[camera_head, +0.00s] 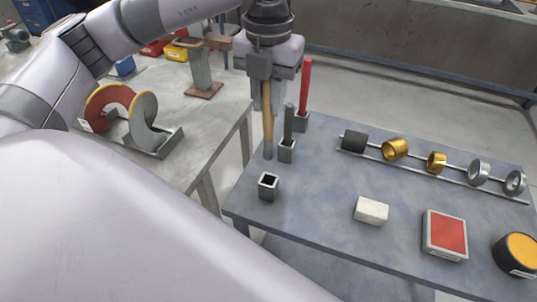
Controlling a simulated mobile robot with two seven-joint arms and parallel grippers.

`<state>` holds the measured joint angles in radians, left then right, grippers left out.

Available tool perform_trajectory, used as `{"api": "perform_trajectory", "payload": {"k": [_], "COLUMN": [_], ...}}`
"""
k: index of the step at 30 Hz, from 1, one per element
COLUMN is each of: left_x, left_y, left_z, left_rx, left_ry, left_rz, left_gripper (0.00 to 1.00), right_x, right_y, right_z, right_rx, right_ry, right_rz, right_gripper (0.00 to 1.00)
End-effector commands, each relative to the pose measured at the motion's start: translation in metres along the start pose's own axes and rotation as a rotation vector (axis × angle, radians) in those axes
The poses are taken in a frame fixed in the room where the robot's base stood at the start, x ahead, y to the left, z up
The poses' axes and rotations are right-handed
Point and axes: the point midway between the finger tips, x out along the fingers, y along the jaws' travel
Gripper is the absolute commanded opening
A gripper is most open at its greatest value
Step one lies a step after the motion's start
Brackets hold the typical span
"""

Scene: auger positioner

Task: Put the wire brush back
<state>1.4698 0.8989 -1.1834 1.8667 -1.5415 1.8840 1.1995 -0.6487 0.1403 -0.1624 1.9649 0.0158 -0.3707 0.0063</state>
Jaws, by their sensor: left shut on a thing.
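My left gripper (265,88) is shut on a long tool with a wooden handle (268,122), which I take for the wire brush. The tool hangs almost upright, with a grey lower end. That end shows just above, in the picture, an empty square holder (268,187) at the table's near left corner, and apart from it. The tool's top is hidden in the gripper. A second holder (287,151) carries a dark grey rod, close to the right of the tool. A third holder (301,121) carries a red-handled tool (304,84). My right gripper is not in view.
The blue-grey table (310,215) also bears a rail with several rings (437,161), a pale block (371,210), a red-topped box (445,235) and a yellow-topped round tin (517,255). A left bench (215,115) holds a red-and-grey disc piece (143,112).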

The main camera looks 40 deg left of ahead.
Motion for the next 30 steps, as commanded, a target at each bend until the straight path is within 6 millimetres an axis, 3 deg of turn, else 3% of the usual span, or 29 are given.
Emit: {"api": "perform_trajectory", "payload": {"k": [3, 9, 23, 30], "left_x": [0.034, 0.077, 0.131, 0.135], "left_y": [0.001, 0.0, 0.0, 0.0], "left_z": [-0.001, -0.001, 0.0, 0.0], "left_rx": [0.001, 0.002, 0.002, 0.003], "left_ry": [0.005, 0.002, 0.001, -0.001], "left_rz": [0.001, 0.001, 0.0, -0.001], "left_gripper": [0.0, 0.0, 0.0, 0.0], "right_x": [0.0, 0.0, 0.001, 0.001], "right_y": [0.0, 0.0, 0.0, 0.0], "right_z": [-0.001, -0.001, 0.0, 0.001], "right_rx": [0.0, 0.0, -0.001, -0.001], "right_ry": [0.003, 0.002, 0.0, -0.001], "right_rz": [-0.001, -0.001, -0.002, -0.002], "right_gripper": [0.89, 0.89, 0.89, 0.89]}}
